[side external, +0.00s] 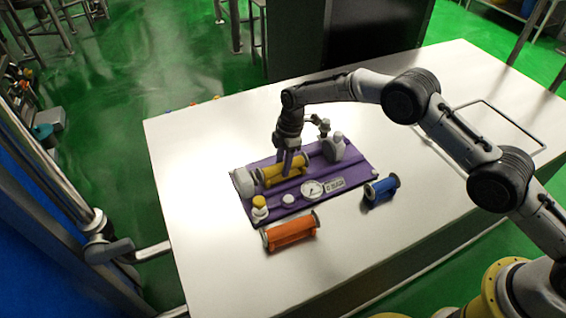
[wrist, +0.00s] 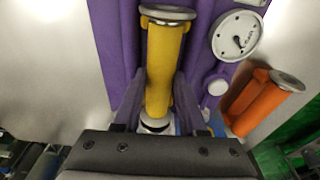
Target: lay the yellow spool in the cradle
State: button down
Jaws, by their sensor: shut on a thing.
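The yellow spool (side external: 271,178) is held by my gripper (side external: 289,165) over the purple panel (side external: 322,205). In the wrist view the yellow spool (wrist: 163,68) runs lengthwise between my two purple fingers (wrist: 157,100), one on each side of its barrel, with a grey disc at its far end. The spool lies roughly along the panel's back part, between a white block (side external: 243,183) on the left and a white fitting (side external: 333,149) on the right. I cannot make out the cradle under it, nor whether the spool touches the panel.
An orange spool (side external: 290,232) lies on the white table (side external: 190,240) at the panel's front edge. A blue spool (side external: 381,190) lies right of the panel. The panel carries a round gauge (side external: 312,189) and a yellow-topped fitting (side external: 259,205). The table's left side is clear.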

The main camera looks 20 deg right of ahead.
jog(key=shift+c, duration=2.3)
grip_release()
notch_tip(320, 180, up, 12)
jog(key=d, duration=0.1)
jog(key=shift+d, duration=0.4)
jog(key=shift+r, duration=0.1)
